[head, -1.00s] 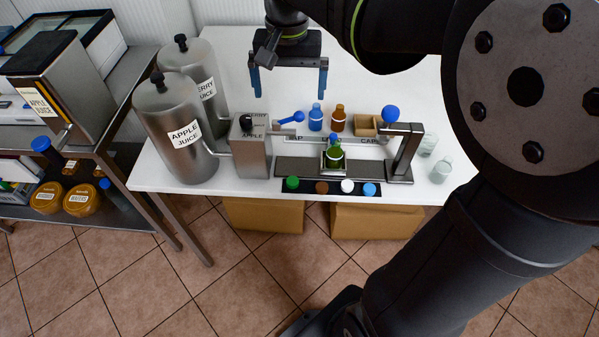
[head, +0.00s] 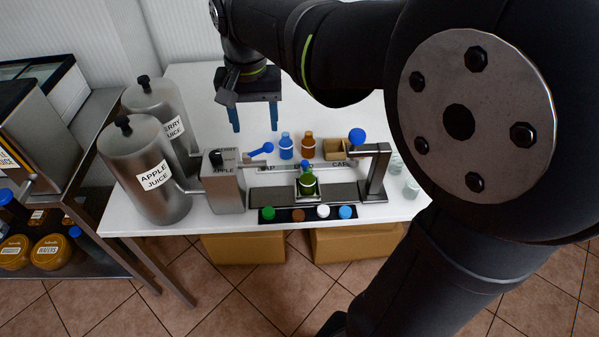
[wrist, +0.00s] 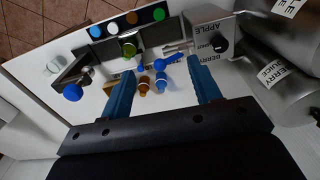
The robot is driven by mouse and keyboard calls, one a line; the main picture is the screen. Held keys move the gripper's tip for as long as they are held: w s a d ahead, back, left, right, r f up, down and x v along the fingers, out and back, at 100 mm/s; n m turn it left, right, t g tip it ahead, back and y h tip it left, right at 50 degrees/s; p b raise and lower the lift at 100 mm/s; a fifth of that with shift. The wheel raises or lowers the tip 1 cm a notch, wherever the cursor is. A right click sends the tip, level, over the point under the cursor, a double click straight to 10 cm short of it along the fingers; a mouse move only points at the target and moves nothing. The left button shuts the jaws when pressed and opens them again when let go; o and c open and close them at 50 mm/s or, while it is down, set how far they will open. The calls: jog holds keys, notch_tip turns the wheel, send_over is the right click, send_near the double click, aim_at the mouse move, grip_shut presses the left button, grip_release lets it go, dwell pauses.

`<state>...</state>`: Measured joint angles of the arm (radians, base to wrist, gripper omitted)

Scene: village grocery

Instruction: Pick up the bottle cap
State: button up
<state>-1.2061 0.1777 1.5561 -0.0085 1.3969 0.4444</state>
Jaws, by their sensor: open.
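Several bottle caps sit in a row on a black strip (head: 283,215) at the table's front edge: a green cap (head: 268,213), a brown cap (head: 298,214), a white cap (head: 323,211) and a blue cap (head: 345,212). In the wrist view the green cap (wrist: 158,14) and blue cap (wrist: 95,32) are near the top, beyond my fingertips. My gripper (head: 254,122) is open and empty, fingers pointing down, above the table behind the bottles and well apart from the caps. A green bottle (head: 307,184) stands in the station behind the caps.
A blue bottle (head: 286,149) and a brown bottle (head: 308,148) stand behind the station, beside a small wooden box (head: 333,149). A blue-knobbed lever is at the left and a blue ball (head: 357,136) tops the right post. A steel apple juice tank (head: 150,190) stands left. The table's back is clear.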

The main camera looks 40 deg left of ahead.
jog(key=m+t, duration=0.1)
jog(key=m, duration=0.1)
send_near(268, 211)
jog(key=shift+w+f+y, duration=0.25)
jog(key=shift+f+y, duration=0.05)
jog(key=shift+f, duration=0.8)
jog(key=shift+w+f, duration=0.15)
jog(key=shift+f, duration=2.8)
jog(key=shift+c, duration=0.5)
jog(key=c, duration=0.9)
